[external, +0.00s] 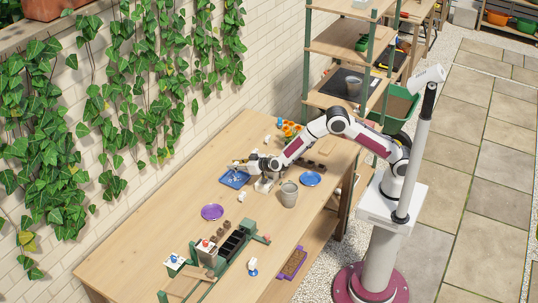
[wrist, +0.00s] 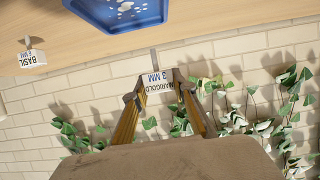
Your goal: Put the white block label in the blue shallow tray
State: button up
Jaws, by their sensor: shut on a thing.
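My gripper (wrist: 157,90) is shut on a white block label (wrist: 153,78) printed "MARIGOLD 3 MM". The label sits between the fingertips in the wrist view. The blue shallow tray (wrist: 160,18) shows at the top of the wrist view, apart from the held label, with small white things in it. In the external view the blue tray (external: 226,181) lies on the bench, just left of my gripper (external: 262,172). Another white label (wrist: 32,58), printed "BASIL 6 MM", stands at the left in the wrist view.
A grey metal pot (external: 289,194) stands close to the right of my gripper, with a round blue dish (external: 310,179) behind it. A purple dish (external: 212,212) lies nearer the front. A green rack (external: 230,247) holds dark cells. Orange flowers (external: 290,129) stand at the back.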

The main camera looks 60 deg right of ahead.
jog(key=shift+f, duration=2.05)
jog(key=shift+f, duration=1.85)
jog(key=shift+f, duration=0.1)
jog(key=o, duration=0.9)
jog(key=shift+c, duration=0.2)
